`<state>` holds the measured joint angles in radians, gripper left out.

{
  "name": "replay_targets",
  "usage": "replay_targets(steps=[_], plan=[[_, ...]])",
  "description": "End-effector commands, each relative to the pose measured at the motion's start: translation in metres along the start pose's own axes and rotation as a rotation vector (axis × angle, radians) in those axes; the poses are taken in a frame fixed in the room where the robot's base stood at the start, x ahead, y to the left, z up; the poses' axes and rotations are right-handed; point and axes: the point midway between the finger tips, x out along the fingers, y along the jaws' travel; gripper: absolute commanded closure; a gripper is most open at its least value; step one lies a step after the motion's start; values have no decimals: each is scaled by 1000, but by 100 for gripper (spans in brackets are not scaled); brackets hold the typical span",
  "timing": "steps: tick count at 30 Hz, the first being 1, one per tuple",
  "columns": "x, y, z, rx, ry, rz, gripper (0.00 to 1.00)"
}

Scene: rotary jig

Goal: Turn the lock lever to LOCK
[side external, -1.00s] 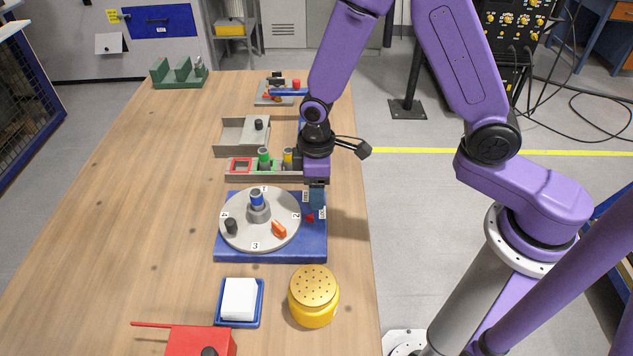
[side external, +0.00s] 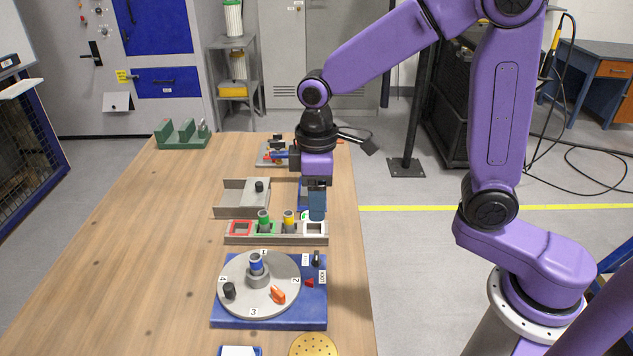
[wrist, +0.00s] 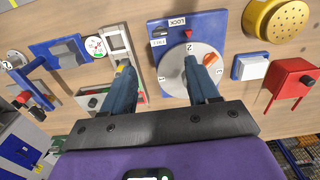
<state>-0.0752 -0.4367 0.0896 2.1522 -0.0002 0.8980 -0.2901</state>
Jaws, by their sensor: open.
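The blue jig base (side external: 270,322) carries a round grey dial (side external: 235,270) with numbered labels. The small black lock lever (side external: 316,259) stands at the base's far right corner, between a white label (side external: 305,260) and the LOCK label (side external: 322,277). I cannot tell exactly which label it points to. A red triangle (side external: 309,283) sits beside LOCK. In the wrist view, LOCK (wrist: 177,21) shows near the base's edge. My gripper (side external: 316,217) is open and empty, above and beyond the jig, apart from the lever. Its blue fingers (wrist: 165,85) are spread in the wrist view.
The dial carries a blue-topped cylinder (side external: 256,263), a black knob (side external: 229,291) and an orange piece (side external: 278,295). A rack with coloured squares (side external: 276,238) lies behind the jig, below my gripper. A yellow perforated can (side external: 313,346) stands in front.

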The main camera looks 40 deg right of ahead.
Motion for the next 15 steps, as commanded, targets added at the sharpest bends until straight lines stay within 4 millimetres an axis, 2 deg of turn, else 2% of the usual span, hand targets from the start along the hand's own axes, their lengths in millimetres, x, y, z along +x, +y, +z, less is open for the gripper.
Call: replay_targets(steps=[3,6,15], plan=[[-16,0,-1,0,3,1,40],[-23,0,-1,0,2,1,40],[-27,0,0,0,0,0,40]])
